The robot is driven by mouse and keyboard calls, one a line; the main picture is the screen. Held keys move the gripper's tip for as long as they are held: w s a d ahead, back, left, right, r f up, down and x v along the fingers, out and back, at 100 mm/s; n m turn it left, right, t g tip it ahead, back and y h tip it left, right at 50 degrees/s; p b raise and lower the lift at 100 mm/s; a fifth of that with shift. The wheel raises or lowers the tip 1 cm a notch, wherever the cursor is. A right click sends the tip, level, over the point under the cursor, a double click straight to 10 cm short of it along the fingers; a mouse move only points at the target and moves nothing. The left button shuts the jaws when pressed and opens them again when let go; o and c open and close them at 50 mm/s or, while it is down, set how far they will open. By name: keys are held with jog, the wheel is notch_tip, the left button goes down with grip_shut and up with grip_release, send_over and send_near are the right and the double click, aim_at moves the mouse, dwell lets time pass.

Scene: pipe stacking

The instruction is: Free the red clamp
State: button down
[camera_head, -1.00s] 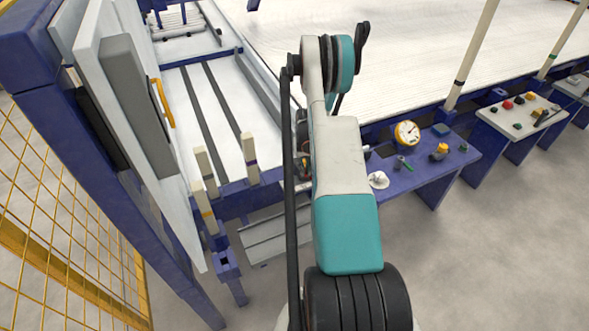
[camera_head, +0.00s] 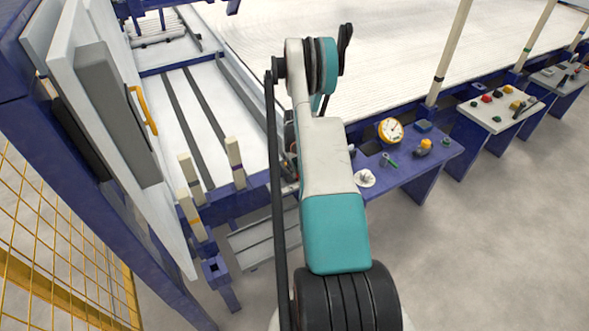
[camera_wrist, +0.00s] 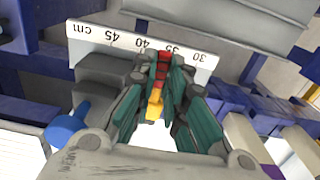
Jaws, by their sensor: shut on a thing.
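In the wrist view my gripper (camera_wrist: 164,76) has its two teal fingers closed in around a small red and yellow piece, which looks like the red clamp (camera_wrist: 162,68). Its red part sits between the fingertips. Its yellow part (camera_wrist: 155,104) points down between the fingers. The clamp is at the lower edge of a white scale (camera_wrist: 105,40) marked in cm, near the 35 to 40 marks. I cannot tell whether it touches the scale. In the head view my arm hides the gripper and the clamp.
A blue bench (camera_head: 432,160) with a yellow gauge (camera_head: 390,131) and small knobs stands right of my arm. A white panel (camera_head: 125,110) with a yellow handle (camera_head: 143,110) stands at the left. Striped posts (camera_head: 235,163) stand near the rail bed. A blue knob (camera_wrist: 68,124) lies left of my fingers.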

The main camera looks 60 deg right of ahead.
jog(key=c, duration=1.6)
grip_release()
notch_tip(320, 180, up, 12)
